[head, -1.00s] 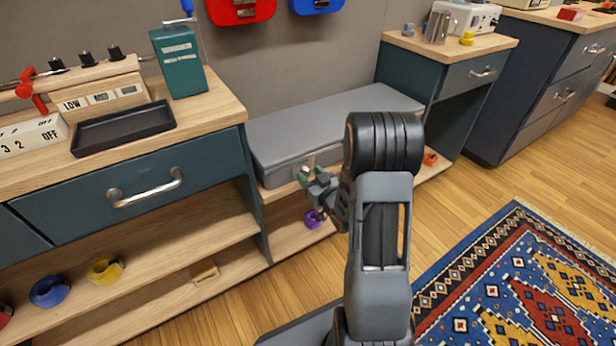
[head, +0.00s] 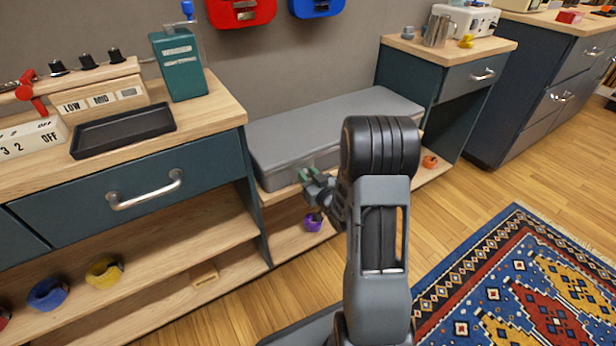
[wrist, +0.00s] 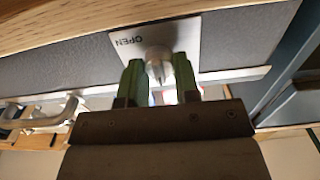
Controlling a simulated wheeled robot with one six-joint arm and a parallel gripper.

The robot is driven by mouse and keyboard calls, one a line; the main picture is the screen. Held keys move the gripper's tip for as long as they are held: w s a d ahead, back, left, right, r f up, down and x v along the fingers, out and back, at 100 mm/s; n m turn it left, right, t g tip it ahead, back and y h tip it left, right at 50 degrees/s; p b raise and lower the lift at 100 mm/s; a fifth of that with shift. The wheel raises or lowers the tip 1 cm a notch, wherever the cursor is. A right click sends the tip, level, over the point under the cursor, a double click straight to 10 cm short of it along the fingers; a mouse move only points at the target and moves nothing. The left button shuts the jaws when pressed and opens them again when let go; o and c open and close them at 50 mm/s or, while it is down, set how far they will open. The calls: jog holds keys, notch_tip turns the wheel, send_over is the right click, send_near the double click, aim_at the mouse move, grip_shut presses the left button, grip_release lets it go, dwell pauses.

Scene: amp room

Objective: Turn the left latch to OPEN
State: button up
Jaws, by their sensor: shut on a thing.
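The grey case (head: 330,130) lies closed on the low wooden shelf between the cabinets. In the wrist view, the left latch (wrist: 158,60) is a small silver turn-piece on a pale plate (wrist: 185,38) on the case's front. The word OPEN reads upside down at the plate's left. My gripper (wrist: 159,72) has its green fingers on either side of the latch, shut on it. In the head view my gripper (head: 309,174) is at the case's front, and the latch is hidden behind it. The latch's exact angle is hard to tell.
A teal drawer with a metal handle (head: 146,190) is left of the case. A purple ring (head: 313,222) lies below my gripper, and an orange one (head: 430,161) lies to the right. A patterned rug (head: 520,290) covers the floor at right.

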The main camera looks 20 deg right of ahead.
jog(key=shift+m, duration=0.4)
jog(key=shift+c, duration=0.2)
jog(key=m+p, duration=0.1)
jog(key=m, duration=0.4)
jog(key=m+p, duration=0.1)
jog(key=m, duration=0.5)
jog(key=m+p, duration=0.1)
jog(key=m, duration=0.4)
jog(key=shift+d+f+m+p, duration=0.2)
jog(key=shift+d+m+p, duration=0.05)
jog(key=shift+m+p, duration=0.15)
jog(key=shift+m, duration=0.3)
jog(key=o, duration=0.9)
